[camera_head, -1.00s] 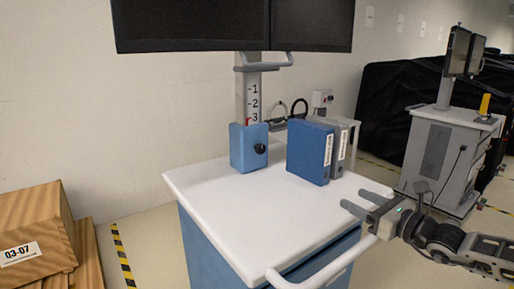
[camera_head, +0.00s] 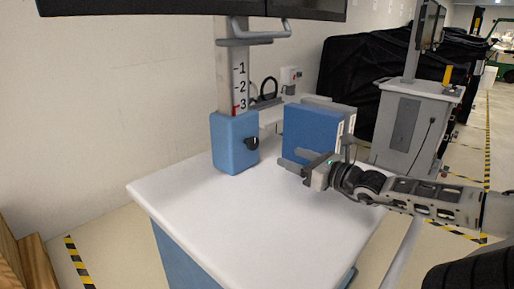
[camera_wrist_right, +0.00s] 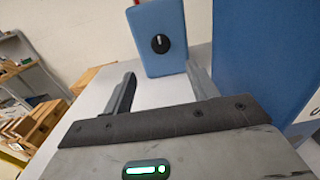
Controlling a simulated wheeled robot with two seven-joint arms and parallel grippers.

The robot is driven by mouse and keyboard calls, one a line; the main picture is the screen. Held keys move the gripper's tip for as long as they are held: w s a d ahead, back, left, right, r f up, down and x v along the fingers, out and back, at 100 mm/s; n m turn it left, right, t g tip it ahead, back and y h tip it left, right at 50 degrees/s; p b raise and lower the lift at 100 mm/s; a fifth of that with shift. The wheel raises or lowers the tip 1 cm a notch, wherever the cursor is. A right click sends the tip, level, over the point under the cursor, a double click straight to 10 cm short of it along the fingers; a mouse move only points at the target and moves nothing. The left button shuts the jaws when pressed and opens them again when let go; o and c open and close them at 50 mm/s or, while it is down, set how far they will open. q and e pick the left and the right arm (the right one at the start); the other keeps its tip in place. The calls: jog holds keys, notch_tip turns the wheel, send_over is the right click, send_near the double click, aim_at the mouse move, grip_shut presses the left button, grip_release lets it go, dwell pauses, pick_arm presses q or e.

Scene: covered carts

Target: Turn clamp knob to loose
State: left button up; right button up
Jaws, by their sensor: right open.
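The black clamp knob (camera_head: 251,143) sits on the right side of the blue clamp block (camera_head: 232,150) at the foot of the numbered column. In the right wrist view the knob (camera_wrist_right: 160,44) faces the camera, with a pale line on it that stands near upright. My right gripper (camera_head: 289,158) is open and empty, above the cart top, to the right of the knob and apart from it. In the wrist view its fingers point toward the blue block (camera_wrist_right: 152,62), with the knob ahead between them. My left gripper is not in view.
Blue and grey binders (camera_head: 311,134) stand upright close behind my right gripper. The white cart top (camera_head: 230,215) is clear in front. Monitors (camera_head: 190,8) hang above on the column (camera_head: 235,75). Wooden boxes (camera_head: 28,262) stand at lower left.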

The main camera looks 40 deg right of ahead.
jog(key=b, duration=0.5)
send_near(255, 143)
jog(key=w, duration=0.3)
jog(key=shift+w+a+r, duration=0.1)
jog(key=shift+w, duration=0.65)
jog(key=shift+w+a+r, duration=0.15)
jog(key=shift+w, duration=1.1)
jog(key=shift+w+a+f+p, duration=0.15)
jog(key=shift+w+f+p, duration=0.05)
jog(key=shift+w+p, duration=0.4)
jog(key=c, duration=1)
